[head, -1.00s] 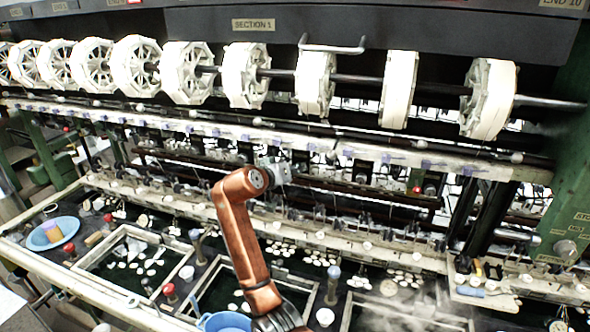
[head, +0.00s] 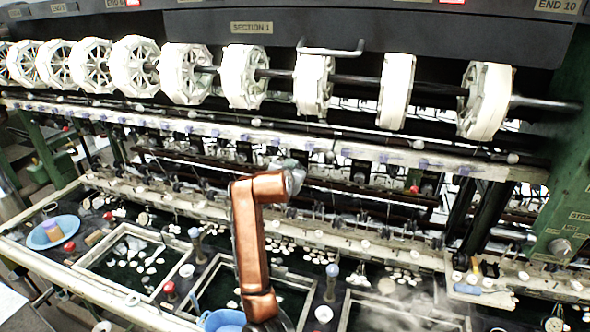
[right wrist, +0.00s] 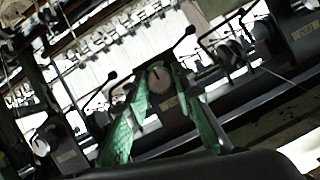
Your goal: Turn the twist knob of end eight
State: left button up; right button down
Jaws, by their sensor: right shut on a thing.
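In the right wrist view, a round, pale brownish twist knob (right wrist: 159,79) with a dark mark on its face sits on a dark block, above a small label I cannot read. The green-padded fingers of my right gripper (right wrist: 166,73) stand on either side of the knob, with their tips closed on it. In the head view, my right gripper (head: 296,171) is at the machine's row of small fittings below the white reels, mostly hidden by my wrist. The knob cannot be made out there. My left gripper is not in view.
Dark lever rods with ball ends (right wrist: 190,31) stand close beside the knob. A neighbouring block with a label (right wrist: 306,31) is at the right. Below my arm are basins with white cocoons, a blue bowl (head: 222,321) and a blue plate (head: 53,232).

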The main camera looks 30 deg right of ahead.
jog(key=shift+f, duration=0.2)
dwell(0.4)
jog(key=c, duration=1.7)
grip_release()
jog(key=shift+r, duration=0.1)
jog(key=shift+o, duration=0.2)
jog(key=v, duration=1.2)
